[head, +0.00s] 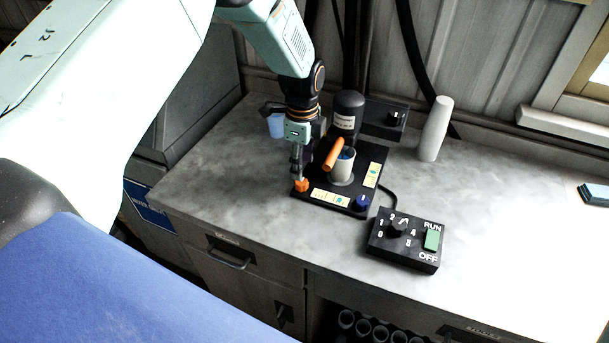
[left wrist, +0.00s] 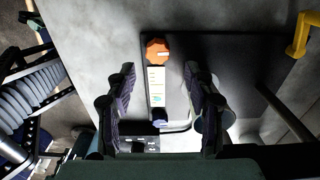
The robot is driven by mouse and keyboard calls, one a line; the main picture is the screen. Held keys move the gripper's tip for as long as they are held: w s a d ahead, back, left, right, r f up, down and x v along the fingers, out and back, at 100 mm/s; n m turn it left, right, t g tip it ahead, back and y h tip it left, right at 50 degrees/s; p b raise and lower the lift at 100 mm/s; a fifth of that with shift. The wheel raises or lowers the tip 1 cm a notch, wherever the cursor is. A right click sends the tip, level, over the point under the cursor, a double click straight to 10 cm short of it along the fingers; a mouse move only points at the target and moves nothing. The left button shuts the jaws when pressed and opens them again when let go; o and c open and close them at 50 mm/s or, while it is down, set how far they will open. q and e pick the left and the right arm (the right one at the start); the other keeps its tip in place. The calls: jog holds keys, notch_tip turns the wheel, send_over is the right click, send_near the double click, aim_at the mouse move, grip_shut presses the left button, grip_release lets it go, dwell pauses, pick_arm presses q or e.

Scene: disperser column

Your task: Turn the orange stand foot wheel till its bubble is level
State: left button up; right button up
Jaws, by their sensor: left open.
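The orange stand foot wheel (head: 302,185) sits at the near left corner of the black stand base (head: 348,208). My left gripper (head: 297,174) points down right at the wheel in the head view. In the left wrist view, the orange wheel (left wrist: 157,50) shows just beyond the fingertips, roughly midway across the gap between the open fingers (left wrist: 159,72). A pale mark shows on the wheel. Nothing is held. I cannot make out a bubble; a pale label strip (left wrist: 156,85) lies along the base edge. My right gripper is not in view.
A blue wheel (head: 361,203) is at the base's near right corner. A control box (head: 407,240) is at front right, a white cylinder (head: 435,129) behind. The right counter (head: 500,220) is mostly clear.

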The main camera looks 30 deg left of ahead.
aim_at(302, 181)
pick_arm(q)
jog(key=f, duration=0.1)
jog(key=s+f, duration=0.1)
jog(key=shift+a+f, duration=0.25)
jog(key=shift+f, duration=0.05)
jog(key=shift+w+d+f, duration=0.15)
jog(key=shift+w+f, duration=0.1)
jog(key=shift+f, duration=0.6)
jog(key=shift+w+d+f, duration=0.1)
jog(key=shift+w+f, duration=0.1)
jog(key=shift+f, duration=0.65)
jog(key=shift+s+a+r, duration=0.15)
jog(key=shift+s, duration=0.15)
jog(key=shift+c, duration=0.7)
jog(key=shift+w, duration=0.25)
jog(key=c, duration=0.5)
grip_shut()
